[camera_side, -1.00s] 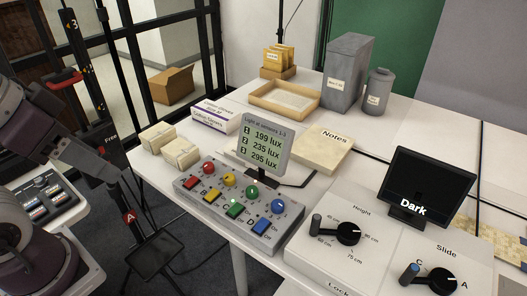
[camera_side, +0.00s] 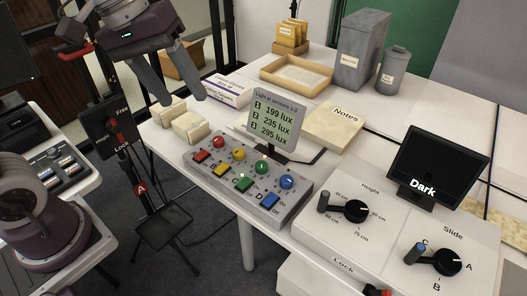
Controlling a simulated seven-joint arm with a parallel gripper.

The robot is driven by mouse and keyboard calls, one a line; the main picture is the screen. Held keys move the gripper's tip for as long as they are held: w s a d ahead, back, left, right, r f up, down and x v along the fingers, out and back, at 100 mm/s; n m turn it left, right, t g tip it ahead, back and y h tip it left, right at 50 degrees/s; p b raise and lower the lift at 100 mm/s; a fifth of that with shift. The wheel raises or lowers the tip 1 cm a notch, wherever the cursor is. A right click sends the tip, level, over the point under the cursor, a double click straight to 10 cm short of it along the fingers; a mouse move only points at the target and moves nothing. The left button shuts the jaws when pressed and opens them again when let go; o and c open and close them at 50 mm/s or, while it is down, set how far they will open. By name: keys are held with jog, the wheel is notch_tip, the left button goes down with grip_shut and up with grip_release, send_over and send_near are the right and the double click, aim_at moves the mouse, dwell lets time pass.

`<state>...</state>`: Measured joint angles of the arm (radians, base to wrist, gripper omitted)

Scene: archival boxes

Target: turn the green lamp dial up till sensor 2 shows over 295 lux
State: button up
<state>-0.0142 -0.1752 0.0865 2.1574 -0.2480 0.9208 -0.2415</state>
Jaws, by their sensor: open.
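The green lamp dial (camera_side: 262,167) is a round knob on the grey control box (camera_side: 222,185), third in a row of red, yellow, green and blue knobs. A green button (camera_side: 243,184) sits in front of it. The light display (camera_side: 275,118) stands behind the box and reads 199 lux for sensor 1, 235 lux for sensor 2 and 295 lux for sensor 3. My gripper (camera_side: 183,106) is open and empty, pointing down at upper left. It is left of and above the control box, apart from the dials.
Cream blocks (camera_side: 191,126) lie on the table left of the control box. A panel with black Height and Slide knobs (camera_side: 355,211) is at right, below a dark screen (camera_side: 436,160). A black stand (camera_side: 120,130) is at left.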

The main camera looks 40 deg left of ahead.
jog(key=w+f+n+g+h, duration=0.15)
jog(key=w+f+n, duration=0.45)
jog(key=w, duration=0.6)
jog(key=n+g, duration=0.2)
jog(key=n, duration=0.4)
send_over(261, 164)
jog(key=a, duration=0.3)
notch_tip(261, 164, down, 22)
jog(key=shift+h, duration=0.45)
jog(key=x, duration=0.6)
jog(key=shift+w+d+f, duration=0.1)
jog(key=shift+w+f, duration=0.1)
jog(key=shift+f, duration=0.1)
jog(key=shift+m, duration=0.3)
grip_shut()
